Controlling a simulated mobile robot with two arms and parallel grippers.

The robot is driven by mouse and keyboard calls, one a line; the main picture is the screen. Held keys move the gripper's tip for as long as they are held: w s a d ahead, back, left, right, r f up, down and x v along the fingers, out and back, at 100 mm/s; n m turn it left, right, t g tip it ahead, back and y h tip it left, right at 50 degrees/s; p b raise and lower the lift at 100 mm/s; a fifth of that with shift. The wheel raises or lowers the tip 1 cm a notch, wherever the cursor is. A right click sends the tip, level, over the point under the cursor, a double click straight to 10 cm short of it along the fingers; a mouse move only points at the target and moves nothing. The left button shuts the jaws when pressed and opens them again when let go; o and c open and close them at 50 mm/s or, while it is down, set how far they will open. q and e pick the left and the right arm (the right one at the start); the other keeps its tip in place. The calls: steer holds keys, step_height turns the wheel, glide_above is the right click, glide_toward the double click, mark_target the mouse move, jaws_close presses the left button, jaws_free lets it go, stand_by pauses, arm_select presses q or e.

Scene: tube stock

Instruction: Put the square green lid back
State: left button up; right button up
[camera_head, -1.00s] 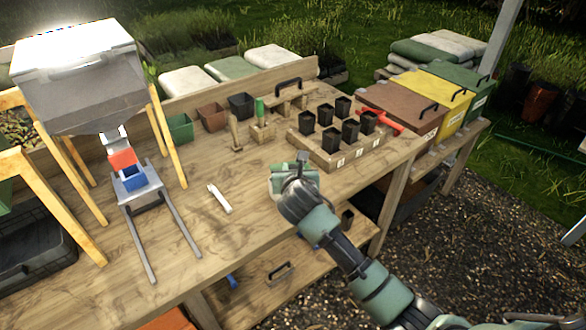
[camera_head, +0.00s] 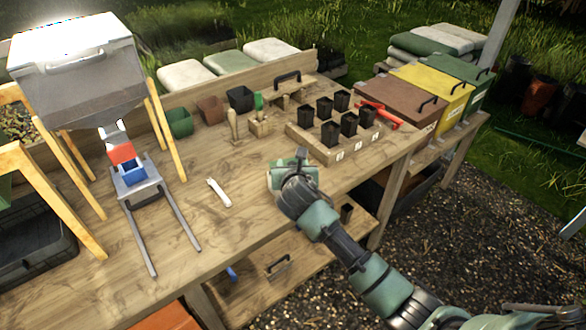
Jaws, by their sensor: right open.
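A green box (camera_head: 484,92) stands at the far right of the row of boxes, with a flat, square-looking green lid (camera_head: 458,69) on top that has a dark handle. The lid looks seated on the box; small gaps cannot be told from here. My right gripper (camera_head: 294,160) is open over the front part of the workbench, left of the boxes and well apart from the lid. Its fingers are partly hidden by my own wrist, and I see nothing held. My left gripper is not in view.
A brown-lidded box (camera_head: 404,98) and a yellow-lidded box (camera_head: 432,80) stand beside the green one. A wooden tray (camera_head: 318,152) with several black pots and a red tool (camera_head: 384,117) lie between.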

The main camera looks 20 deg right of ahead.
steer(key=v, duration=1.2)
steer(key=shift+r+b, duration=0.4)
steer(key=shift+b, duration=0.05)
